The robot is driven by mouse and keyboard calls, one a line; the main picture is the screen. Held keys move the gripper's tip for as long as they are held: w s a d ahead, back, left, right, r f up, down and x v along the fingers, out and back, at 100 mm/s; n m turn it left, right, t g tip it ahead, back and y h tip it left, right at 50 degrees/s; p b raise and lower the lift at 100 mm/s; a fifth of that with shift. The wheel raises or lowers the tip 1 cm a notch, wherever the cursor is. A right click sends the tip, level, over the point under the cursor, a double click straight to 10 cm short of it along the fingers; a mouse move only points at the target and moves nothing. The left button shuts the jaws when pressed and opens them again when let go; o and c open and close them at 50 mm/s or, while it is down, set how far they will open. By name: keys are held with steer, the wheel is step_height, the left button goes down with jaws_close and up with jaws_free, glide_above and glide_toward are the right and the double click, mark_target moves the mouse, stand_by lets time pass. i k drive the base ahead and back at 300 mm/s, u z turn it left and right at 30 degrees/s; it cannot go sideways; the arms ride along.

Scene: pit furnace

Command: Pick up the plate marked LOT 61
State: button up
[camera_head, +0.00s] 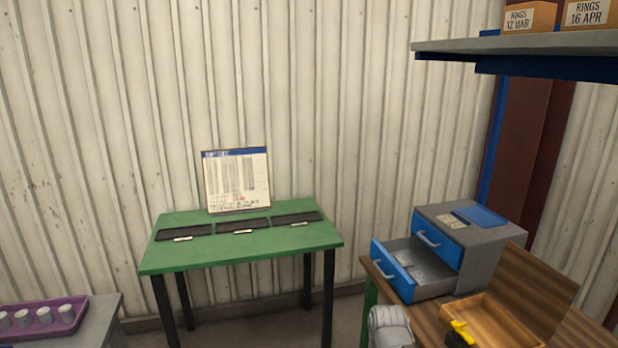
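No marking LOT 61 is readable in the head view, so I cannot tell which piece is that plate. Three dark flat mats or trays lie in a row on the green table: left (170,232), middle (242,226) and right (296,219). Small pale tags at their front edges are too small to read. Small pale pieces (418,267) lie in the open drawer (429,290) of the grey cabinet. A beige marked piece (451,221) lies on the cabinet's top; its marks are unreadable.
A printed board (236,181) leans on the wall behind the green table (240,251). An open wooden box (508,318) holds a yellow and black object (461,334). A purple tray (68,322) of pale cylinders sits lower left. A shelf (530,44) overhangs the right.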

mark_target(402, 259)
steer(key=k, duration=0.5)
steer(key=u, duration=0.95)
steer(key=i, duration=1.5)
